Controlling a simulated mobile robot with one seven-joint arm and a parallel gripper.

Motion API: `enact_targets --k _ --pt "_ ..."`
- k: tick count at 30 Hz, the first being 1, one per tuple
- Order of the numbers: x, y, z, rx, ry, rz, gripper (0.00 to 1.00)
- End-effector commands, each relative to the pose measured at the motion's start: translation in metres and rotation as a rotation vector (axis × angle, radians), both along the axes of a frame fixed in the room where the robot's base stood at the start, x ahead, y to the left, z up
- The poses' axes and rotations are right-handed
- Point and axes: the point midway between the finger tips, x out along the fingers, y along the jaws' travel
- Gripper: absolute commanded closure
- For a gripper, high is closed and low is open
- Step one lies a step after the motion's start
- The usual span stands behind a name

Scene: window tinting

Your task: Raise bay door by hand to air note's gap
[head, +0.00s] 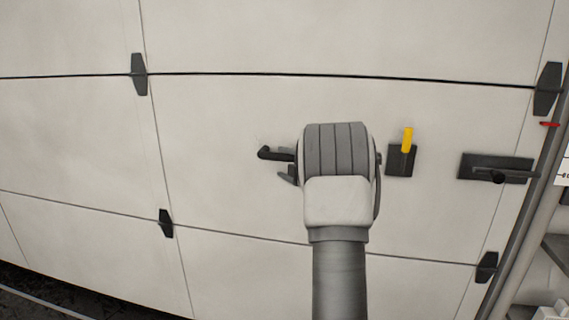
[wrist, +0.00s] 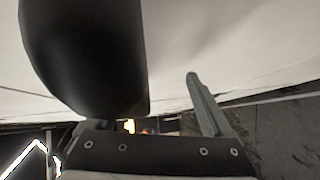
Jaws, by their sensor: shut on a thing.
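The bay door (head: 230,120) is made of off-white panels with dark seams and fills most of the head view. A black handle (head: 272,154) sticks out to the left of my gripper (head: 288,167). My gripper is shut on this door handle, and my wrist hides most of the grip. In the wrist view a large dark rounded shape (wrist: 85,50), likely the handle close up, covers the left finger. The other finger (wrist: 205,105) shows on the right. The door's lower edge (head: 95,298) shows at the bottom left, above dark ground. I cannot tell the gap's size.
A yellow-levered latch (head: 407,141) on a dark plate is right of my wrist. A black lock plate (head: 490,167) is farther right. A grey rail (head: 533,200) runs along the door's right side, with a red mark (head: 549,124) and a partly visible white note (head: 563,165).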

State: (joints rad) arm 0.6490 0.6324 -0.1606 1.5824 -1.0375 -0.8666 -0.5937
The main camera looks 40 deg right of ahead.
Motion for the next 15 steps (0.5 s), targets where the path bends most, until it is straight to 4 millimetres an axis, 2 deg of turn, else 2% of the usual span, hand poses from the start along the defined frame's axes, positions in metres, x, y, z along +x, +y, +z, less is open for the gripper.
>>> enact_targets --k 1,5,8,15 --pt "-0.002 -0.001 -0.011 0.008 0.017 -0.006 0.38" --pt "-0.009 -0.002 -0.009 0.006 0.018 -0.006 0.38" --pt "-0.023 -0.001 -0.006 0.005 0.015 -0.008 0.38" --pt "-0.077 0.002 0.005 0.003 0.012 -0.01 0.38"
